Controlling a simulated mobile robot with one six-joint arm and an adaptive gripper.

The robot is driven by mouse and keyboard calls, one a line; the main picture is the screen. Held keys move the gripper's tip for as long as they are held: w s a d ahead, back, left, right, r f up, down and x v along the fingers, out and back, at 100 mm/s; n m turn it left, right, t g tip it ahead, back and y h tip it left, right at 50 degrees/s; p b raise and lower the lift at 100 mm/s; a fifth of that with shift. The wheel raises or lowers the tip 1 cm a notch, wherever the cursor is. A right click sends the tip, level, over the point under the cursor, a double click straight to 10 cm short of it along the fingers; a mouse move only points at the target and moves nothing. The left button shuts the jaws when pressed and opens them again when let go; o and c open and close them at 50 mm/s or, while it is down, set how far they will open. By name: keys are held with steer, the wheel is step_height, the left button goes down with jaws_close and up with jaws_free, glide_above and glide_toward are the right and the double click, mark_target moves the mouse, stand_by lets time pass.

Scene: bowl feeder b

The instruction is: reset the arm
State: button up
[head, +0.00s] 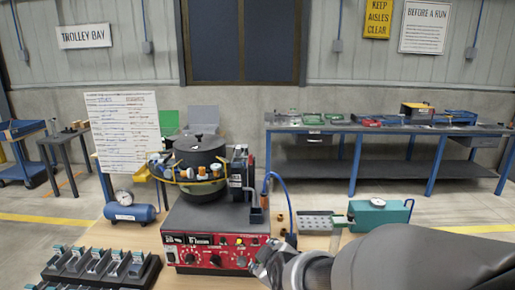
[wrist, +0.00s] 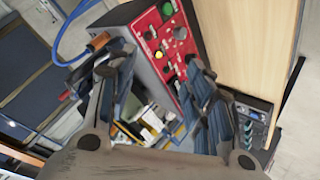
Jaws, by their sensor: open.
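My gripper (head: 268,262) is at the lower middle of the head view, in front of the right side of the red control panel (head: 205,250) of the bowl feeder. In the wrist view my gripper (wrist: 165,85) has its two fingers spread apart with nothing held between them. The red panel also shows in the wrist view (wrist: 172,45), beyond the fingers. The black feeder bowl (head: 200,152) sits on top of the feeder base, with orange and yellow parts around its rim. My grey arm comes in from the lower right and hides part of the table.
A blue air tank (head: 130,214) with a gauge stands left of the feeder. A black rack (head: 100,268) with several slots lies front left. A perforated grey tray (head: 315,222) and a teal case (head: 380,214) are on the right. A blue workbench (head: 390,128) stands behind.

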steer(key=s+d+r+m+g, duration=0.1)
steer(key=s+d+m, duration=0.2)
steer(key=s, duration=0.6)
steer(key=s+d+r+m+g+h, duration=0.1)
steer(key=s+d+m, duration=0.3)
steer(key=s, duration=0.5)
steer(key=s+d+r+m+g+h, duration=0.1)
steer(key=s+d+r+m+g, duration=0.1)
steer(key=s, duration=0.8)
steer(key=d+m+g, duration=0.1)
steer(key=d+m, duration=0.1)
steer(key=shift+d, duration=0.3)
